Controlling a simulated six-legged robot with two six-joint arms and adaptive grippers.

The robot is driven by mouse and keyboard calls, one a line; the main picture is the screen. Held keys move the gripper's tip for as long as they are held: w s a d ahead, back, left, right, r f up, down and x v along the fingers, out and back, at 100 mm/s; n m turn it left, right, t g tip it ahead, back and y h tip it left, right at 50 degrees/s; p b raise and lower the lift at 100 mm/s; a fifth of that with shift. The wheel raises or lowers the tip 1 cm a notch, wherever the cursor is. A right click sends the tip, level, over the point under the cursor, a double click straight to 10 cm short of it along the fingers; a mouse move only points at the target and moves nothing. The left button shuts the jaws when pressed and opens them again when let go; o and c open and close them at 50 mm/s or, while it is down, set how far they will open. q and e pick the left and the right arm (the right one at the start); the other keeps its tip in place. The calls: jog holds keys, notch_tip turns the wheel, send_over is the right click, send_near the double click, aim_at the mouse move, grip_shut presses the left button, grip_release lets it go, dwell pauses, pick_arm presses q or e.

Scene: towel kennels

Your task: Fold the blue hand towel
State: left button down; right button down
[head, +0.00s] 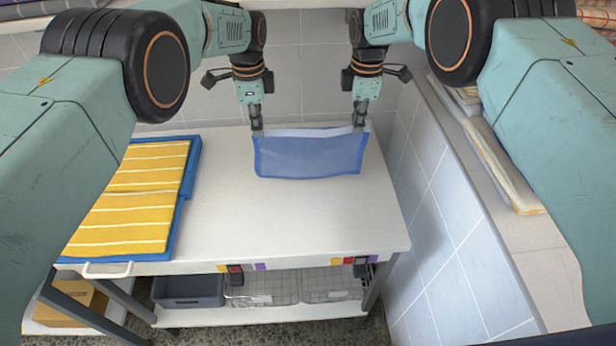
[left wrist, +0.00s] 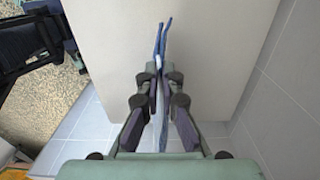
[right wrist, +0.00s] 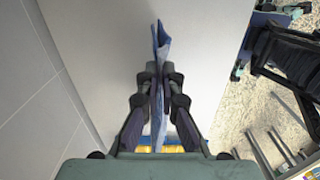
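The blue hand towel (head: 310,155) spans between my two grippers over the back of the white table (head: 290,215). It has a darker blue border and a pale strip along its top edge. My left gripper (head: 256,133) is shut on its top left corner, and my right gripper (head: 360,128) is shut on its top right corner. Both wrist views show the towel edge-on between the fingers, as a thin blue strip in the left wrist view (left wrist: 161,40) and in the right wrist view (right wrist: 161,40). I cannot tell whether its lower edge touches the table.
A yellow striped towel (head: 132,200) lies on a blue mat (head: 192,165) at the table's left. A tiled wall (head: 430,200) and ledge with folded towels (head: 495,160) border the right. A grey bin (head: 188,289) and wire baskets (head: 262,287) sit below. The table's front middle is clear.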

jog(key=shift+s+r+p, duration=0.1)
jog(key=shift+r+p, duration=0.8)
jog(key=shift+r, duration=0.4)
jog(key=shift+f, duration=0.1)
